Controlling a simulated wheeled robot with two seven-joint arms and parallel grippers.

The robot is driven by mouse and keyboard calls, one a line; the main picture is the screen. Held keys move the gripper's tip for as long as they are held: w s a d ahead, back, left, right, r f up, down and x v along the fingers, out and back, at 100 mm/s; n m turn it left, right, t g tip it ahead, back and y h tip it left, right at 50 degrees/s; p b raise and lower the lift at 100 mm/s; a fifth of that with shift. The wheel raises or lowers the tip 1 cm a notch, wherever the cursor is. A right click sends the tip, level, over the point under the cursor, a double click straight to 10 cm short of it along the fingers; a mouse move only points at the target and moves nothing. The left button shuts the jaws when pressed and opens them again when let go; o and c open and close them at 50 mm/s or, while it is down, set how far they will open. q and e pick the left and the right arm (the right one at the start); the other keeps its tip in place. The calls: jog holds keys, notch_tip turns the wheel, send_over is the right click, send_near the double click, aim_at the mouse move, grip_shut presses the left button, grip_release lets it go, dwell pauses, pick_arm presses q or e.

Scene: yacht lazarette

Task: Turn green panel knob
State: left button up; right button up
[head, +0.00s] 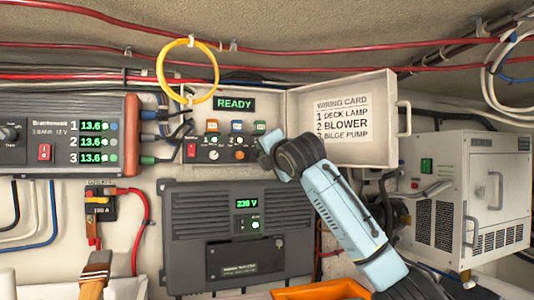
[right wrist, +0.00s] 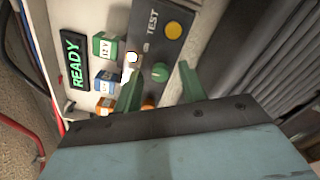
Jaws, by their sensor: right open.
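The green knob (right wrist: 160,72) is on the dark strip of the small switch panel (head: 203,152). In the right wrist view it shows between the two green fingers of my right gripper (right wrist: 158,72). The fingers are apart, one on each side of the knob; I cannot tell whether they touch it. In the head view my right gripper (head: 266,148) is at the panel's right end and hides that part, including the green knob. My left gripper is not in view.
A yellow button (right wrist: 173,30) is near the TEST lettering. Green, blue and orange blocks and a READY display (head: 234,104) are above the strip. An open lid with a wiring card (head: 343,115) is at the right. A grey 230 V unit (head: 200,240) is below.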

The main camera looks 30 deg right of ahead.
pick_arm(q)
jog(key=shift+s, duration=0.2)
pick_arm(e)
jog(key=shift+c, duration=0.5)
jog(key=shift+w, duration=0.1)
grip_shut()
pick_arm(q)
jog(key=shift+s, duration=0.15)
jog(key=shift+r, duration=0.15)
pick_arm(e)
jog(key=m+p, duration=0.2)
jog(key=m, duration=0.2)
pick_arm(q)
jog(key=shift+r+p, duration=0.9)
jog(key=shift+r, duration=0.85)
pick_arm(e)
jog(key=shift+m, duration=2.5)
